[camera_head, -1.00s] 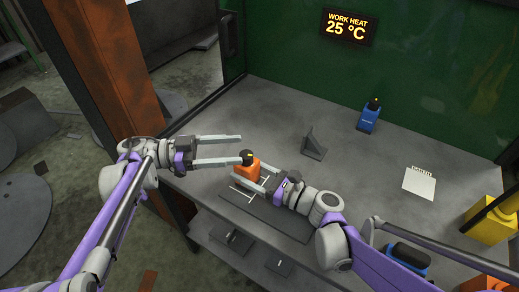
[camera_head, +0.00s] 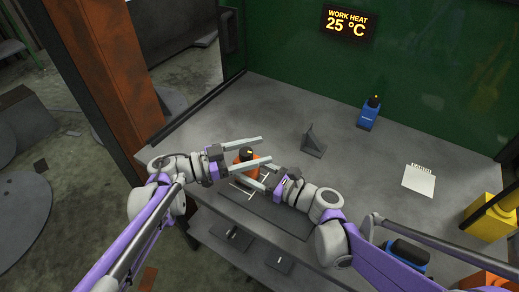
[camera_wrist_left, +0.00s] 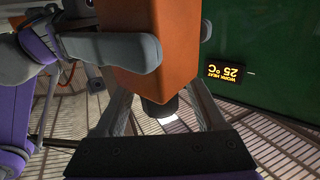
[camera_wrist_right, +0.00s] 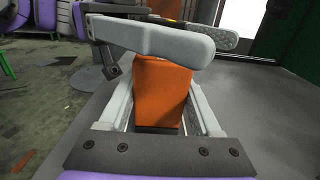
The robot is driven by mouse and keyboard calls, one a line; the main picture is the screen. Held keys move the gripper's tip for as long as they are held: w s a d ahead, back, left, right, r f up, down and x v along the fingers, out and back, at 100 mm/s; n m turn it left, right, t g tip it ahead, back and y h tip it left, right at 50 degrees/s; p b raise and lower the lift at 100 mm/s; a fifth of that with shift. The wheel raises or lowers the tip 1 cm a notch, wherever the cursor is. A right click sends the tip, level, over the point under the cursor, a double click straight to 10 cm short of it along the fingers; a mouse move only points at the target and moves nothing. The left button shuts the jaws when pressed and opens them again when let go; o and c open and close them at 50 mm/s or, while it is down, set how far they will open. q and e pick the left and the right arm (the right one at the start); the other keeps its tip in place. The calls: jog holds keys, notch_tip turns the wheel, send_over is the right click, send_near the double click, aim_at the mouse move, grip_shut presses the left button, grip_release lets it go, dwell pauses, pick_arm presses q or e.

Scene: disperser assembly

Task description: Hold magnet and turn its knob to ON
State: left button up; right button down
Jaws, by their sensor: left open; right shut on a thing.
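The orange magnet (camera_head: 243,165) is held above the front of the table, with its black knob (camera_head: 246,152) at the top. My right gripper (camera_head: 259,172) is shut on the orange body, which also fills the middle of the right wrist view (camera_wrist_right: 162,90). My left gripper (camera_head: 262,150) is open, its two fingers on either side of the knob's top. In the left wrist view the knob (camera_wrist_left: 160,108) with a bright mark lies between the open left fingers, below the orange body (camera_wrist_left: 160,50). I cannot tell whether the left fingers touch the knob.
A grey angled bracket (camera_head: 313,141) and a blue block with a dark knob (camera_head: 368,114) stand farther back. A white sheet (camera_head: 419,181) and yellow object (camera_head: 492,218) are at right.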

pick_arm(q)
jog(key=shift+w+d, duration=0.15)
jog(key=shift+d, duration=0.35)
grip_shut()
jog(key=shift+s+m+g+h, duration=0.15)
jog(key=shift+s+m+g, duration=0.1)
jog(key=shift+m+g, duration=0.8)
jog(key=shift+s+m+g+h, duration=0.2)
jog(key=shift+m+g, duration=0.35)
jog(key=shift+g, duration=0.9)
grip_release()
